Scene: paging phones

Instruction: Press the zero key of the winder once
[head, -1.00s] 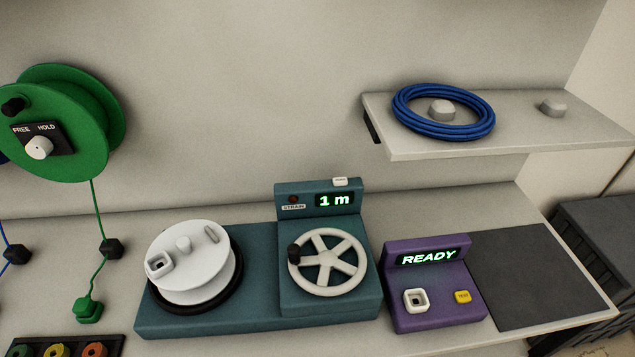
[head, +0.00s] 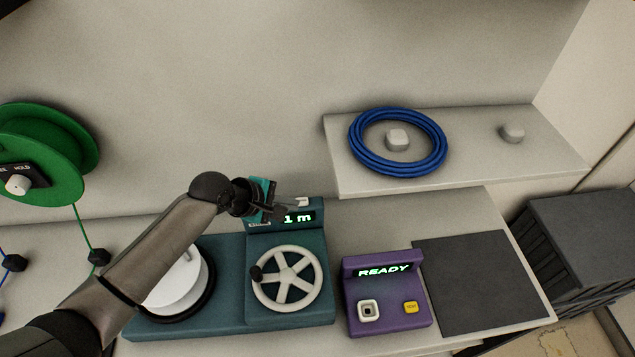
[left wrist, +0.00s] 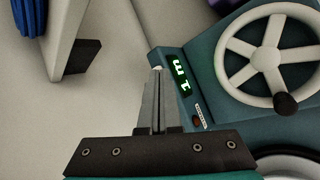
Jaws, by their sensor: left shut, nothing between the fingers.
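The teal winder (head: 290,322) stands on the bench with a white spoked handwheel (head: 288,279). Its display (head: 298,218) reads "1 m". The white zero key (head: 302,202) sits on the top edge of the display housing. My left gripper (head: 286,208) reaches in from the left, shut and empty, with its fingertips close to the key's left side. In the left wrist view the shut fingers (left wrist: 157,74) lie over the housing's top edge; only a small white bit shows at their tips, and I cannot tell whether they touch the key. My right gripper is not in view.
A purple tester (head: 388,312) reading "READY" stands right of the winder, beside a dark mat (head: 475,284). A shelf (head: 480,173) with a blue cable coil (head: 360,157) juts out above. A green reel (head: 60,150) is at left.

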